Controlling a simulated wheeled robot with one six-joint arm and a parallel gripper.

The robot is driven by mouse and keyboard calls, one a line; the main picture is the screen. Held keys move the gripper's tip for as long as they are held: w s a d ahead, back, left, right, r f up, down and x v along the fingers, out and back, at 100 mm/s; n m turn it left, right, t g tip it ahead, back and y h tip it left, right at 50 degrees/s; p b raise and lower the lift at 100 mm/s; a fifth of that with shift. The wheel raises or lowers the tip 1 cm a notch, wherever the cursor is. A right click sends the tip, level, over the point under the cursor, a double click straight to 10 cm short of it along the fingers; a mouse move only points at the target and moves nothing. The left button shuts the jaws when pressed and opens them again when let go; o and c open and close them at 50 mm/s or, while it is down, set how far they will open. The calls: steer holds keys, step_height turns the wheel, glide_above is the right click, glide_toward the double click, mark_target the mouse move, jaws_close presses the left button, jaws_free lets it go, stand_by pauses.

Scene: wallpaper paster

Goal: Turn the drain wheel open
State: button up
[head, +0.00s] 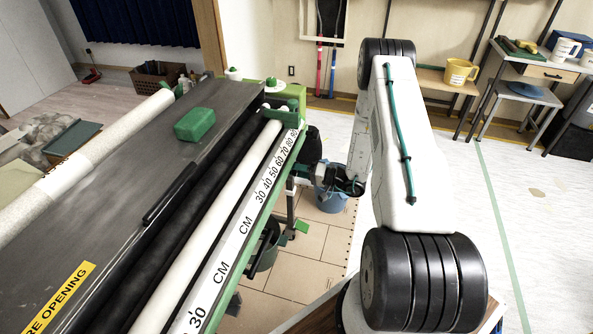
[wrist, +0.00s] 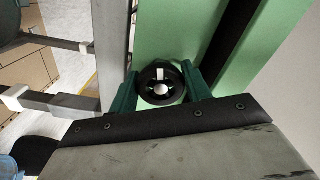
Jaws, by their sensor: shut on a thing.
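The drain wheel (wrist: 161,89) is a small black ring with a pale hub and a white mark at its top, in the middle of the wrist view. It sits against the light green side panel (wrist: 222,30) of the pasting machine. My gripper (wrist: 162,77) has its two dark green fingers on the left and right sides of the wheel, closed on its rim. In the head view my arm reaches down beside the machine's right end. The fingertips and the wheel cannot be made out there.
The long pasting machine (head: 110,150) fills the left, with a green block (head: 195,124) on its top. A blue bucket (head: 332,198) stands on the floor beyond the machine's end. Pale frame bars (wrist: 50,100) lie left of my gripper.

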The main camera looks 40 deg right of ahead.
stand_by(0.4)
steer(key=o, duration=1)
steer(key=shift+v, duration=3.9)
